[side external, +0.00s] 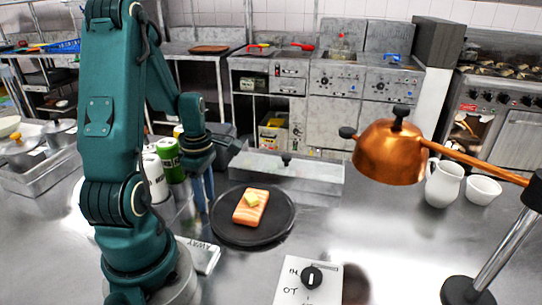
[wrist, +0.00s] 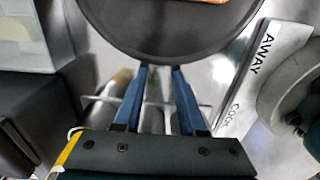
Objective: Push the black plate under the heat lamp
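The black plate (side external: 282,215) lies flat on the steel counter, carrying an orange piece of fish (side external: 247,210) with a yellow pat on top. The heat lamp (side external: 390,155) has a copper shade hanging to the right of the plate, higher up, on a copper arm from a stand. The plate is not beneath the shade. My gripper (side external: 207,207) points down at the plate's left side. In the wrist view the plate (wrist: 165,38) fills the top, and my blue fingers (wrist: 160,69) stand apart with nothing held, their tips at its near rim; contact is unclear.
A panel with a black knob (side external: 311,278) is in front. Green and white cans (side external: 170,160) stand behind my gripper; a clear tray (side external: 290,170) is behind the plate. A white jug (side external: 443,184) is at right.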

